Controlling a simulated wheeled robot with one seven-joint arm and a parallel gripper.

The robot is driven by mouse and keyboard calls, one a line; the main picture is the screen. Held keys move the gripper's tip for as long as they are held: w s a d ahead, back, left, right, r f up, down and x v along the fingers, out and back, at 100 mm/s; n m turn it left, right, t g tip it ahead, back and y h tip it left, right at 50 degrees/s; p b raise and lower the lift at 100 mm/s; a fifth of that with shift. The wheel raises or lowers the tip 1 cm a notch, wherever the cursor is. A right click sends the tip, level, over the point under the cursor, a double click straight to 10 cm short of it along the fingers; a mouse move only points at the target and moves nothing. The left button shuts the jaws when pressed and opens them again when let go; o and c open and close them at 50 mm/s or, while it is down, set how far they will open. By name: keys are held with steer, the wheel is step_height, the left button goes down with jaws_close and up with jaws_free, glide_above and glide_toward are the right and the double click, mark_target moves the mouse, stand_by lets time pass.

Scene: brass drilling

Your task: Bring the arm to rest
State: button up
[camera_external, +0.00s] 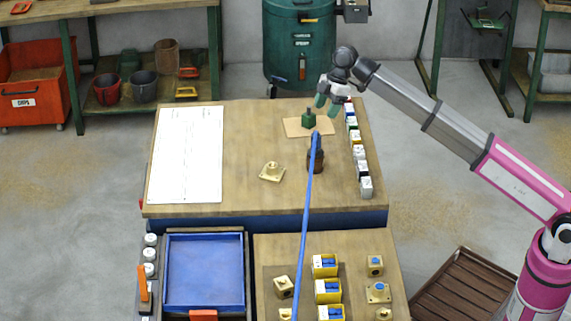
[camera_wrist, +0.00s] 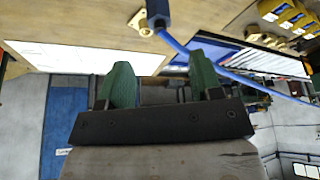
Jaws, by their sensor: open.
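My gripper (camera_external: 327,104) has green fingers and hangs above the far right part of the wooden workbench (camera_external: 250,140). In the wrist view my gripper (camera_wrist: 163,80) has its two fingers apart with nothing between them. My arm reaches in from the right.
A blue tray (camera_external: 205,270) and yellow boxes (camera_external: 327,290) stand in front.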

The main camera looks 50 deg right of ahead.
steer(key=s+d+f+m+g+h, duration=0.1)
steer(key=s+d+f+m, duration=0.5)
steer(key=d+f, duration=0.5)
steer(key=s+d+f+m, duration=0.3)
steer(key=s+d+f, duration=0.5)
steer(key=d+f, duration=0.35)
steer(key=s+d+f+m+h, duration=0.1)
steer(key=s+f, duration=0.4)
steer(key=f, duration=0.5)
steer(key=s+d+f+m+h, duration=0.1)
steer(key=s+d+f+m, duration=0.2)
steer(key=f, duration=0.7)
steer(key=s+d+f+m+h, duration=0.1)
steer(key=s+d+f+m, duration=0.1)
steer(key=s+f, duration=0.4)
step_height(320, 180, down, 5)
steer(key=shift+s+d+r, duration=0.1)
steer(key=shift+s+d, duration=0.05)
steer(key=shift+s, duration=0.25)
